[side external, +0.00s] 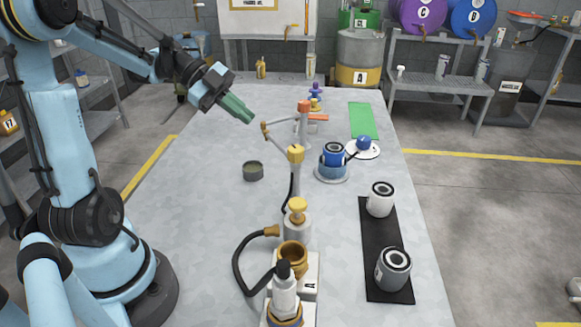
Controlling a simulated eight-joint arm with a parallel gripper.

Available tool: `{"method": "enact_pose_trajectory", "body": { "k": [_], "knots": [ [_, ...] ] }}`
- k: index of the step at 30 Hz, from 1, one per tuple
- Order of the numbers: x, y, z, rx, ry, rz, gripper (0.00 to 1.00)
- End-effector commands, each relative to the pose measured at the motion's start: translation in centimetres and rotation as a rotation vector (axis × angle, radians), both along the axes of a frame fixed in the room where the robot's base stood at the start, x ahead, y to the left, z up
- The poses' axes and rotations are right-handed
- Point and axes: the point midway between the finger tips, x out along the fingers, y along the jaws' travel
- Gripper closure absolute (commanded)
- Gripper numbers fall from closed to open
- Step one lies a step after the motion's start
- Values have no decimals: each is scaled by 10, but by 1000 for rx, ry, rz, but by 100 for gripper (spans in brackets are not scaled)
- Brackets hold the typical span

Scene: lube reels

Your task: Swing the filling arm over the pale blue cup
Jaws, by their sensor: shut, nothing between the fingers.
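A post with a yellow cap (295,154) stands mid-table. A small dark grey-green cup (253,171) stands on the table left of the post. A pale blue, cup-like holder (331,172) to the right of the post has a darker blue canister (333,153) in it. I cannot tell whether this holder is the pale blue cup.
A red-capped post (303,107) with an orange arm stands behind. A yellow-topped pump (297,207) with a black hose stands in front. Two filters (381,198) (393,267) stand on a black mat (371,233) at right. The table's left side (185,215) is clear.

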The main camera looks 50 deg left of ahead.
Motion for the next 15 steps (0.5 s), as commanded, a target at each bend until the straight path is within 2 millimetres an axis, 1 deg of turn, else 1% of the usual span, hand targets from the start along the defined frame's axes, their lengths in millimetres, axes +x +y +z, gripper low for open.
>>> {"method": "enact_pose_trajectory", "body": {
  "k": [1,3,6,10,15],
  "knots": [
    [-13,12,-1,80,-1,7,100],
    [-27,24,-3,173,1,-1,100],
    [-40,35,-5,257,6,-13,100],
    [-44,38,-9,294,9,-24,100],
    [-36,29,-23,294,8,-27,100]
  ]
}}
